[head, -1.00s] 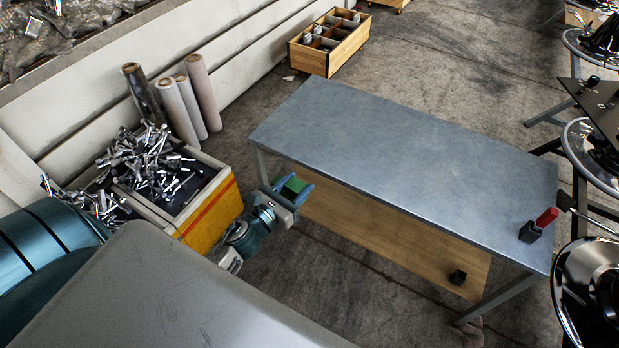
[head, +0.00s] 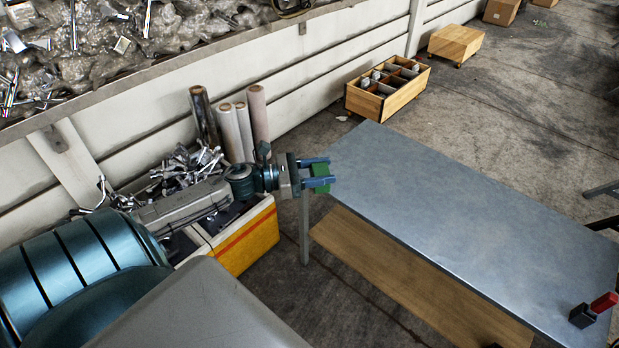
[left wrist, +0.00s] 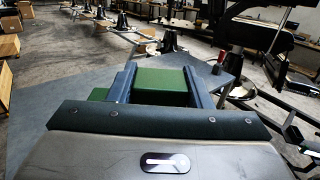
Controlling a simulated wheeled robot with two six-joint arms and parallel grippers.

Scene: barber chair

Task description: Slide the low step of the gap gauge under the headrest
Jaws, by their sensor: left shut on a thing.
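The gap gauge (head: 320,186) is a green block between the blue fingers of my left gripper (head: 325,172). The gripper is shut on it by the near left corner of the grey table. In the left wrist view the gauge (left wrist: 162,84) shows its broad green top between the fingers, with a smaller green part (left wrist: 98,94) beyond the left finger. I cannot pick out the headrest for sure; dark chair parts (left wrist: 270,35) stand at the upper right of that view. My right gripper is not in view.
The grey table (head: 460,210) is mostly clear. A black holder with a red piece (head: 602,302) stands at its right end. A yellow-sided crate of metal parts (head: 248,243) and upright rolls (head: 230,130) are at the left. A compartmented wooden box (head: 395,100) sits beyond.

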